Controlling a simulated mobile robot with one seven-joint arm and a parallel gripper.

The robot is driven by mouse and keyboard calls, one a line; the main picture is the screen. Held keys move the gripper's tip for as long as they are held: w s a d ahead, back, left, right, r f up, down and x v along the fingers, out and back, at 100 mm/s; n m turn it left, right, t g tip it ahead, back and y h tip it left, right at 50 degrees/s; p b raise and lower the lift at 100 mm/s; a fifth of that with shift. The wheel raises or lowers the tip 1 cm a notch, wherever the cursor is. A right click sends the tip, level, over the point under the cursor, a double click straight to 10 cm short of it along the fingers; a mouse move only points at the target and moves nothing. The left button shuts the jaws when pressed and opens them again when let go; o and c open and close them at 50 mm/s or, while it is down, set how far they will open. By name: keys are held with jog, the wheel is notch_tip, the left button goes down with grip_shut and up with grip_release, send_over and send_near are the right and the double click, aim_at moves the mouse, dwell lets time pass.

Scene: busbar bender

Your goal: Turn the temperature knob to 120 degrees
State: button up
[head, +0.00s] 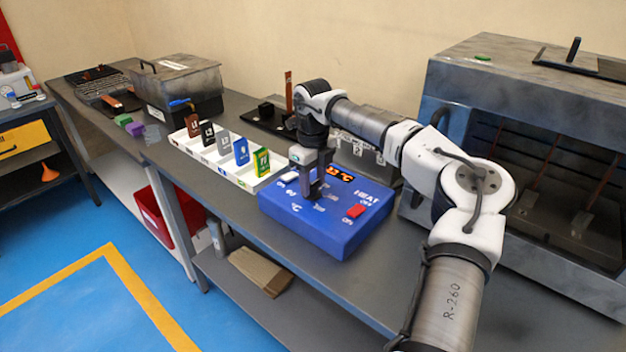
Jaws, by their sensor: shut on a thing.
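The blue control box (340,232) marked HEAT sits on the grey bench in the middle of the head view. My gripper (312,195) points straight down onto the left part of its top. It is shut on the temperature knob, which the fingers hide. An orange lit display (340,174) shows just right of the gripper, partly covered; I cannot read its digits surely. A red switch (355,211) marked ON and OFF is at the box's right. The knob's pointer and scale marks are too small or hidden to read.
A white rack (227,162) with several coloured cards stands left of the box. A large grey oven (520,75) with a glass front stands at the right. A metal case (357,150) is behind the box. A red bin (152,215) sits below the bench.

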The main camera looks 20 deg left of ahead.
aim_at(313, 184)
jog(key=o, duration=1)
notch_tip(313, 184, up, 14)
jog(key=b, duration=0.2)
